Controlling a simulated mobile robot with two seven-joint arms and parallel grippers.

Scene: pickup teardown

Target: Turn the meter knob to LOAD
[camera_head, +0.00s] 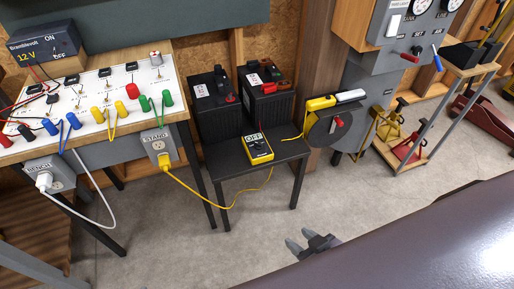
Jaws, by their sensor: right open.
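The yellow meter (258,149) lies on a small dark table, in front of two black batteries. The upper part of its face reads OFF. Its knob is too small in this view to tell its setting from its pointer. My right gripper (298,237) is low in the middle of the picture, seen over the concrete floor. Its fingers are apart and empty, and it is clear of the meter. My left gripper is not in view.
The small dark table (222,163) also bears the batteries (268,98). A yellow cord (225,206) hangs beside it from the STAND outlet (158,144). A workbench (95,112) with coloured plugs stands left. A cord reel (331,124) is right. Floor in front is open.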

